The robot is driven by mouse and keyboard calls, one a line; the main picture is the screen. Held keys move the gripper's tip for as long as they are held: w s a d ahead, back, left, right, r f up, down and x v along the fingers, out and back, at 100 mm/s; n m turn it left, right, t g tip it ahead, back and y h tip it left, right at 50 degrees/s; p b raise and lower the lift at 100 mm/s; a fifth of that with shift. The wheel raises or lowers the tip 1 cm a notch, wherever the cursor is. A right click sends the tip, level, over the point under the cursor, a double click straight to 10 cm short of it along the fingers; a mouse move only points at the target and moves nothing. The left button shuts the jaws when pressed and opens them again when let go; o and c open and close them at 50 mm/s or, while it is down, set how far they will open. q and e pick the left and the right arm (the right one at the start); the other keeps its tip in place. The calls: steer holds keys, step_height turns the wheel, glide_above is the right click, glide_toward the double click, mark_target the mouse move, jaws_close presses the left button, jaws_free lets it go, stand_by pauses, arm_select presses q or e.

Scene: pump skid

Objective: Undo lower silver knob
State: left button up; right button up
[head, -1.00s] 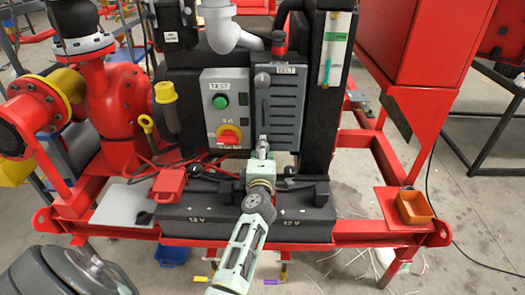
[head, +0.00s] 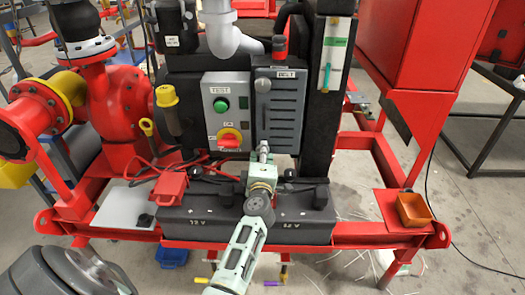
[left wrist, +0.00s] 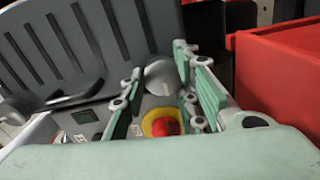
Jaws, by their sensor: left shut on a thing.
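The lower silver knob (left wrist: 160,77) is a round silver-grey knob at the lower end of the grey slotted belt cover (head: 278,112). It shows between my left gripper's fingers in the left wrist view. My left gripper (head: 262,150) is at the bottom edge of the cover, shut on this knob. Its pale green fingers (left wrist: 163,98) stand on either side of the knob. In the head view the gripper hides most of the knob. An upper silver knob (head: 262,84) sits on the cover's upper left. My right gripper is not in view.
Left of the cover is a grey control box (head: 228,88) with a green button and a red-and-yellow switch (head: 230,139). Black batteries (head: 290,222) lie below my gripper.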

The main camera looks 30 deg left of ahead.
arm_select(q)
steer(key=m+p, duration=0.2)
steer(key=m, duration=0.1)
steer(key=shift+w+r, duration=0.15)
steer(key=shift+r, duration=0.15)
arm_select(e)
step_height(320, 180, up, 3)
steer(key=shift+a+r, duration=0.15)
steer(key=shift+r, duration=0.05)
arm_select(q)
steer(key=o, duration=1)
steer(key=shift+d, duration=0.15)
steer(key=shift+o, duration=0.2)
steer(key=shift+f, duration=0.1)
steer(key=v, duration=0.7)
steer(key=shift+s+d, duration=0.1)
steer(key=shift+s, duration=0.2)
